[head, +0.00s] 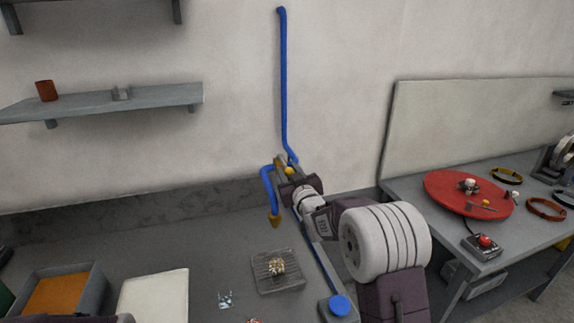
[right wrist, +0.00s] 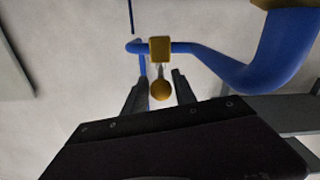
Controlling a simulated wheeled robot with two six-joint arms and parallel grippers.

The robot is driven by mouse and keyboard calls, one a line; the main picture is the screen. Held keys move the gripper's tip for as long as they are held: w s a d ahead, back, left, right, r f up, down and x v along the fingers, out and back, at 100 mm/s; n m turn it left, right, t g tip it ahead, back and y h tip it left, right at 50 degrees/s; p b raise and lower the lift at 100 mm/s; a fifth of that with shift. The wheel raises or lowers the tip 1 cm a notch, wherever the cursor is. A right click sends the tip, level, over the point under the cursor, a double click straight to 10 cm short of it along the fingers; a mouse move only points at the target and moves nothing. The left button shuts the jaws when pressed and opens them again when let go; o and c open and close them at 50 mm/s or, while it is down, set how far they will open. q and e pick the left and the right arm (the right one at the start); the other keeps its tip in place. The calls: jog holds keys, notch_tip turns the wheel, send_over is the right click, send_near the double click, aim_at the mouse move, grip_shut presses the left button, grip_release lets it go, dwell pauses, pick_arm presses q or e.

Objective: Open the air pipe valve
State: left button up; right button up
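The blue air pipe (head: 284,90) runs down the wall and bends to a brass nozzle (head: 275,219) above the bench. In the right wrist view, the valve has a square brass body (right wrist: 159,49) on the pipe, with a handle hanging down to a round yellow knob (right wrist: 160,90). My right gripper (head: 288,177) is at the valve in the head view. In the right wrist view its two fingers (right wrist: 159,90) are apart, one on each side of the knob, with gaps visible. Whether a finger touches the handle cannot be told. My left gripper is not seen.
Below the pipe, the bench holds a wire rack (head: 262,284) with a small brass-coloured piece on it. An orange-filled tray (head: 88,290) and a white board (head: 153,297) lie at left. A side table with a red disc (head: 437,190) is at right.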

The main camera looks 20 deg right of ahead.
aim_at(284, 164)
jog(key=shift+w+a+r, duration=0.1)
jog(key=shift+w, duration=0.95)
grip_shut()
dwell(0.6)
